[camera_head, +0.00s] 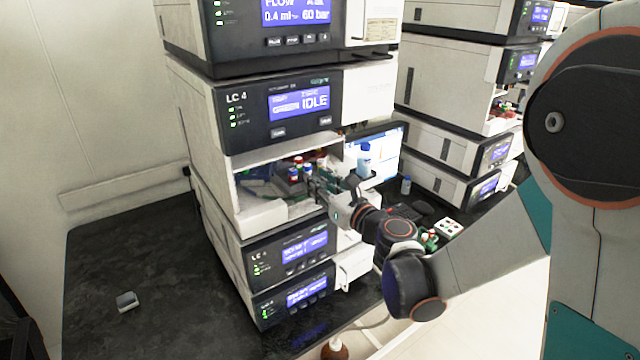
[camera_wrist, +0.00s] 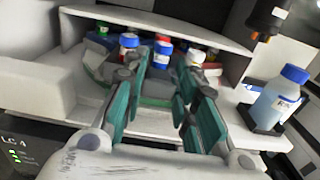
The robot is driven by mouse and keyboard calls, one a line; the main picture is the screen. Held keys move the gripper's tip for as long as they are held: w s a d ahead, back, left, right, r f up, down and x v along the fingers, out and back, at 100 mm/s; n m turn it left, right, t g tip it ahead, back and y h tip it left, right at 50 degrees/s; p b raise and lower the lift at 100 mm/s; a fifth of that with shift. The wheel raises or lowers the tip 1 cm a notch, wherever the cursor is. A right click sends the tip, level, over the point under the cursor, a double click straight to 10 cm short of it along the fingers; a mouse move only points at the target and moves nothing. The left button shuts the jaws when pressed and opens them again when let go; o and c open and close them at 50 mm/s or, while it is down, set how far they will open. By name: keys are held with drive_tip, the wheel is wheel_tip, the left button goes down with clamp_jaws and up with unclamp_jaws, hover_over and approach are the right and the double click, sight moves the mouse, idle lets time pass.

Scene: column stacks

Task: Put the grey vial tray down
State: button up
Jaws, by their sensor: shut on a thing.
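The grey vial tray (camera_wrist: 160,86) sits between the teal finger pads of my gripper (camera_wrist: 162,72) in the wrist view. Capped vials in blue, white and red stand close around and behind its near end. In the head view the tray (camera_head: 292,182) with its vials is inside the open compartment of the LC 4 unit. My gripper (camera_head: 314,184) reaches in from the right and is shut on it. The tray's underside is hidden, so I cannot tell whether it touches the compartment floor.
The compartment (camera_head: 262,214) has a roof and side walls close around my gripper. A blue-capped bottle (camera_wrist: 280,97) stands in a black holder at the right of the opening; it also shows in the head view (camera_head: 364,160). The black bench (camera_head: 150,260) at left is mostly clear.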

drive_tip(key=shift+f, duration=0.3)
drive_tip(key=o, duration=1.1)
drive_tip(key=shift+r, duration=0.15)
drive_tip(key=shift+r+p, duration=0.5)
drive_tip(key=shift+r, duration=0.05)
drive_tip(key=s+d+n+g+h, duration=0.2)
drive_tip(key=s+d+n, duration=0.4)
drive_tip(key=s+n, duration=0.3)
drive_tip(key=s+d+f+n+g+h, duration=0.1)
drive_tip(key=s+d+n+g+h, duration=0.2)
drive_tip(key=s+d+n, duration=0.4)
drive_tip(key=s+d+f+n+g+h, duration=0.1)
drive_tip(key=s+d+n+g+h, duration=0.2)
drive_tip(key=s+n, duration=1)
drive_tip(key=shift+s+d+f+h, duration=0.15)
drive_tip(key=shift+s+d+h, duration=0.35)
drive_tip(key=shift+d, duration=0.4)
drive_tip(key=shift+s+d+f+h, duration=0.1)
drive_tip(key=shift+s+d+h, duration=0.4)
drive_tip(key=shift+d, duration=0.35)
